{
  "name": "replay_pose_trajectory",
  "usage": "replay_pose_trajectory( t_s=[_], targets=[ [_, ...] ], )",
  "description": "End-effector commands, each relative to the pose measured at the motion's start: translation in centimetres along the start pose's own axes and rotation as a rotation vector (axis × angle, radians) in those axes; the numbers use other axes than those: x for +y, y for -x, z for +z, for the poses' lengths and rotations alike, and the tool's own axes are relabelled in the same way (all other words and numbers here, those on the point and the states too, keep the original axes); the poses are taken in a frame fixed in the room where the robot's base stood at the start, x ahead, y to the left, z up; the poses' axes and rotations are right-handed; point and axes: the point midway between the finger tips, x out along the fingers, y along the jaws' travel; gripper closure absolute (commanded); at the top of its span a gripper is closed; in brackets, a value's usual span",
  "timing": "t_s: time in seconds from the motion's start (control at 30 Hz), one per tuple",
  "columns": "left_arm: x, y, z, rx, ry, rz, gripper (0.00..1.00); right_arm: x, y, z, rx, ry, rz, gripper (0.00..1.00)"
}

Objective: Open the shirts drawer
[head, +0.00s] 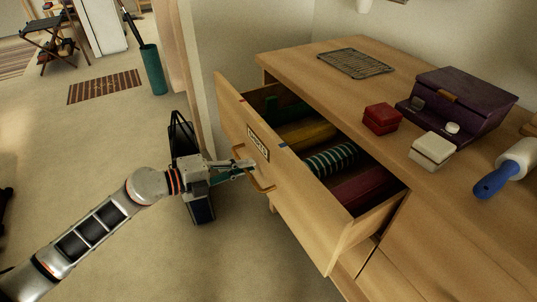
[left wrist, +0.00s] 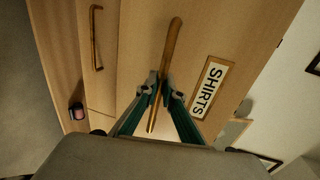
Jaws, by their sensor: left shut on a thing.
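The shirts drawer (head: 285,187) stands pulled well out of the wooden dresser in the head view. Folded clothes in green, yellow, stripes and dark red show inside it. Its front carries a label (head: 258,143), which reads SHIRTS in the left wrist view (left wrist: 212,87). My left gripper (head: 250,168) is at the drawer front, shut on the bar handle (head: 262,184). In the left wrist view, the fingers (left wrist: 160,95) lie on either side of the handle (left wrist: 172,50). My right gripper is not in view.
On the dresser top (head: 310,58) are a wire rack (head: 355,63), red box (head: 382,117), white box (head: 432,149), purple case (head: 460,100) and lint roller (head: 505,168). A dark bag (head: 184,140) stands on the floor behind my gripper.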

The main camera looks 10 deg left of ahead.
Motion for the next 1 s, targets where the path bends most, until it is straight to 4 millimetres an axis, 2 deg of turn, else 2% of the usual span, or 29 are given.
replay_pose_trajectory(
  t_s=[0.03,0.1,0.5,0.73,1.0],
  targets=[
    [-0.1,1.7,0.0,-0.001,-0.004,0.001,1.00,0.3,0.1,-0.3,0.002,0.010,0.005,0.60],
    [0.4,3.6,0.0,-0.001,-0.002,0.001,1.00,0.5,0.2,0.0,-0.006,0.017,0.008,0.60],
    [3.0,13.7,-0.1,0.002,0.003,0.004,1.00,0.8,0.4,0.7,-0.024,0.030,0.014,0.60],
    [3.8,17.6,-0.1,0.002,0.003,0.002,1.00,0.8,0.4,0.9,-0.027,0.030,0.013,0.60],
    [4.1,19.6,-0.1,0.003,0.001,0.000,1.00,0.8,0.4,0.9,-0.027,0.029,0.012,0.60]
  ],
)
